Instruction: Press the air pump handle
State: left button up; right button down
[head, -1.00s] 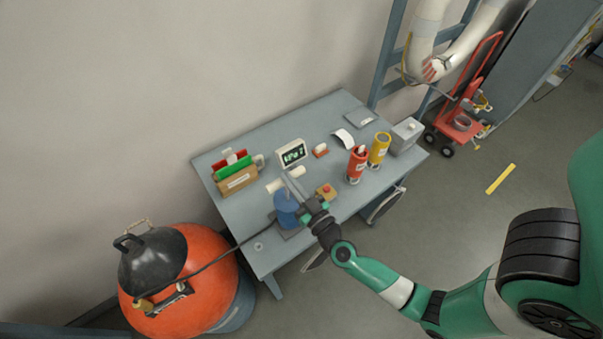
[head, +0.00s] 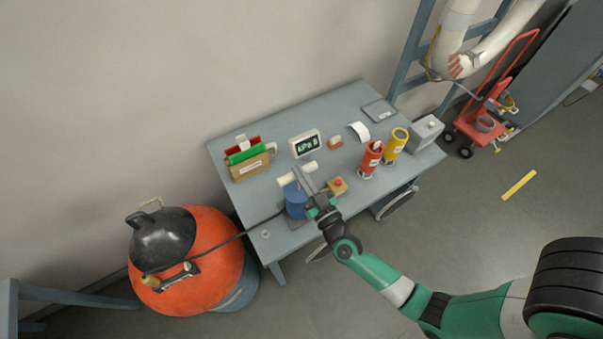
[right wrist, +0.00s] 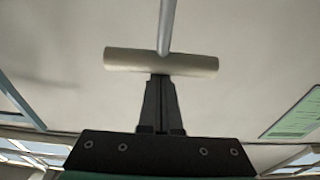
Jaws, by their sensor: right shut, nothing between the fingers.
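The air pump has a blue body (head: 295,204) and stands near the front left of the table. Its pale crossbar handle (head: 287,181) is above the body. My right gripper (head: 310,190) is over the pump by the handle. In the right wrist view the fingers (right wrist: 160,77) are shut with nothing between them. Their tips are right at the middle of the handle (right wrist: 190,64), and a grey rod (right wrist: 165,25) runs away from it. I cannot tell whether they touch it. My left gripper is out of view.
The grey table (head: 232,140) also holds a display (head: 305,143), a file box (head: 248,165), a yellow block with a red button (head: 338,186), and red (head: 371,156) and yellow (head: 396,144) cylinders. A black hose links the pump to an orange drum (head: 200,275).

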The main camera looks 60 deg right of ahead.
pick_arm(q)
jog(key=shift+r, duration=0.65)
pick_arm(e)
jog(key=r+v, duration=0.1)
jog(key=v, duration=0.8)
jog(key=shift+s+a+f, duration=0.2)
jog(key=shift+s+f, duration=0.1)
jog(key=shift+s, duration=0.1)
dwell(0.5)
